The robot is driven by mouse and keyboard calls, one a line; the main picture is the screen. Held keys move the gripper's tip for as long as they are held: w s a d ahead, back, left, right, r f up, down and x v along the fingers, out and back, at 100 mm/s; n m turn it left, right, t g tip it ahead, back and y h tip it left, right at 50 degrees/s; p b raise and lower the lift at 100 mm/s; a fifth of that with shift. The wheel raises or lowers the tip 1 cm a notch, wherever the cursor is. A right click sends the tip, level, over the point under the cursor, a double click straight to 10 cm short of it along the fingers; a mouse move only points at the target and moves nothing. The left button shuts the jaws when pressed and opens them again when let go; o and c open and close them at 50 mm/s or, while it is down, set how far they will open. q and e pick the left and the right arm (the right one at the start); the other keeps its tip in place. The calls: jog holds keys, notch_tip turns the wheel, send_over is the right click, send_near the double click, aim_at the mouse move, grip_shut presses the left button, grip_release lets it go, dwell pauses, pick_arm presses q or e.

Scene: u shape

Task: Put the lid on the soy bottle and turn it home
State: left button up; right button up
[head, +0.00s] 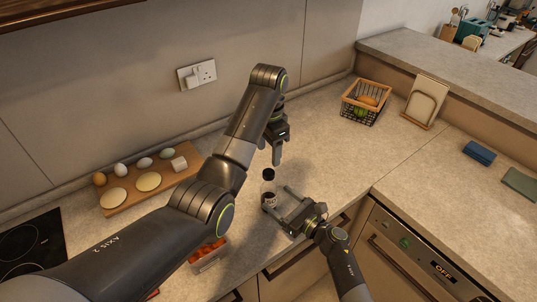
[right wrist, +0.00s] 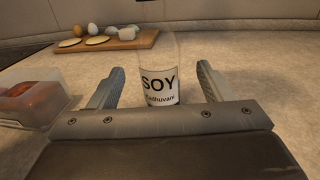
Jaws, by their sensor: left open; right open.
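The lid does not show in the right wrist view. My left gripper (head: 276,163) points down, open, just above and slightly right of the lid. My right gripper (head: 276,197) is open, low at the counter, its fingers on either side of the bottle with gaps visible in the wrist view (right wrist: 160,70).
A clear tub of red food (head: 208,256) stands near the front edge, left of the bottle. A wooden board (head: 150,190) with several eggs lies at the back left, near a dark hob (head: 32,243). A wire basket (head: 364,103) stands at the back right.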

pick_arm(q)
notch_tip(320, 180, down, 2)
jog(key=shift+f+b, duration=0.2)
jog(key=shift+b, duration=1)
pick_arm(e)
jog(key=v, duration=1.2)
pick_arm(q)
jog(key=shift+f, duration=0.1)
pick_arm(e)
jog(key=shift+s+d, duration=0.1)
